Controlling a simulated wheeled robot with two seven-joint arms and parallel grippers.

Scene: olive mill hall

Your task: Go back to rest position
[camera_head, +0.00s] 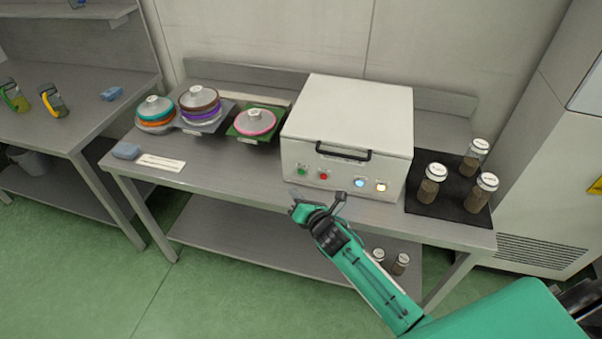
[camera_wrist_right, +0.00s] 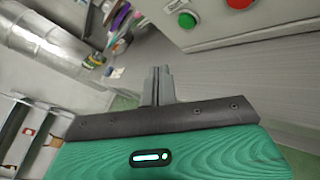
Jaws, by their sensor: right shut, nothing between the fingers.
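My right gripper (camera_head: 293,202) is shut and empty in the head view. It is in front of the white machine (camera_head: 346,120), near the front edge of the steel table (camera_head: 230,178). In the right wrist view its fingers (camera_wrist_right: 158,78) are together with nothing between them. The machine's green button (camera_wrist_right: 187,20) and red button (camera_wrist_right: 240,3) show beyond the fingers. My left gripper is in neither view.
Stacked discs with grey lids (camera_head: 199,97) stand left of the machine. Several jars (camera_head: 431,185) stand on a dark mat (camera_head: 449,208) to the right. A second bench (camera_head: 70,110) with jugs (camera_head: 52,102) is at the left. Green floor (camera_head: 100,250) is clear in front.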

